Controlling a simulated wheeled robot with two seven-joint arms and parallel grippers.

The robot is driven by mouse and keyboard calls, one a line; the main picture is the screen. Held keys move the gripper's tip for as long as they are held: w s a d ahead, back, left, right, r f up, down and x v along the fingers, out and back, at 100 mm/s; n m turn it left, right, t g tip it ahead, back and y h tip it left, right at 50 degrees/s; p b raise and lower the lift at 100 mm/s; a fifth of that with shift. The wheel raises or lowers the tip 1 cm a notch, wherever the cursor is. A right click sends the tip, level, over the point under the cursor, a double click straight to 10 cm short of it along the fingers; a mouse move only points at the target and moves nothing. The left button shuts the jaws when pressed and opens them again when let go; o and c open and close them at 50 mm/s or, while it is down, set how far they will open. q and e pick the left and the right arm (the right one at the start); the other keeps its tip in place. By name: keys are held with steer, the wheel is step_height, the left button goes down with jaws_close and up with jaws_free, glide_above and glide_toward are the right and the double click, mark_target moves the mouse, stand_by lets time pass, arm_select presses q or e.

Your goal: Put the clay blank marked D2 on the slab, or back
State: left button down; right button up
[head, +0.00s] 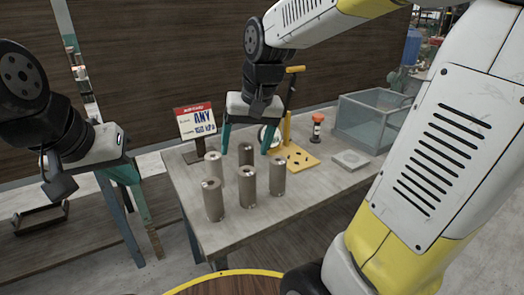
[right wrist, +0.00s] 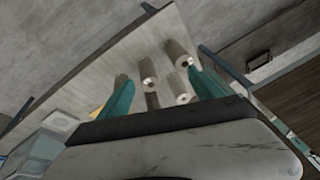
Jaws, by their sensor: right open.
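Several grey-brown clay cylinders stand upright on the table (head: 300,204): a back one (head: 245,153), a back-left one (head: 213,166), a right one (head: 277,176), a middle one (head: 247,188) and a front-left one (head: 213,201). I cannot read any marks, so I cannot tell which is D2. A small grey square slab (head: 351,159) lies at the right, bare. My right gripper (head: 246,146) is open and empty, near the back cylinder. In the right wrist view, cylinders (right wrist: 149,71) show between and beyond its teal fingers (right wrist: 158,78). My left gripper (head: 128,178) hangs left of the table; its opening is unclear.
A small dark-and-red bottle (head: 317,128) and a clear box (head: 369,123) are to the right. The table's front right is clear.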

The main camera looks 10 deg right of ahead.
steer(key=s+d+r+t, duration=0.2)
steer(key=s+d+t, duration=0.1)
steer(key=s, duration=0.7)
steer(key=shift+s+d+r+n, duration=0.2)
steer(key=shift+d+n, duration=0.2)
steer(key=shift+d, duration=0.5)
